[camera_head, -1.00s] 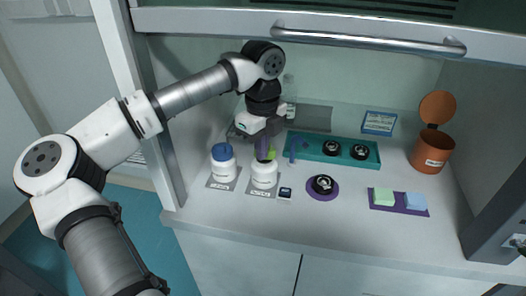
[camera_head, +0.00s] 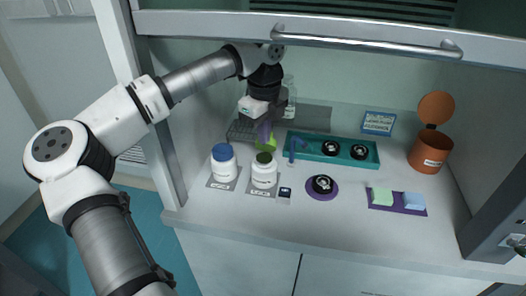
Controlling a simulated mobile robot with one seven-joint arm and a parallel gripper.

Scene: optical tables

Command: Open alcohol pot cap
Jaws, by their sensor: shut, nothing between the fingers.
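Two white pots stand side by side on small grey mats at the left of the worktop. The left pot (camera_head: 223,171) has a blue cap (camera_head: 222,152). The right pot (camera_head: 264,176) has a dark green top (camera_head: 264,158). Their labels are too small to read, so I cannot tell which one is the alcohol pot. My gripper (camera_head: 266,143), with purple fingers and a lime-green part at the tip, points down just behind and above the right pot, apart from its top. It is shut and holds nothing.
A teal tray (camera_head: 312,158) with black round parts lies to the right, a blue upright piece (camera_head: 293,150) at its left end. A purple round mat (camera_head: 322,196), a purple sponge mat (camera_head: 398,206) and an open orange bin (camera_head: 430,154) lie farther right. A sash handle (camera_head: 365,42) crosses above.

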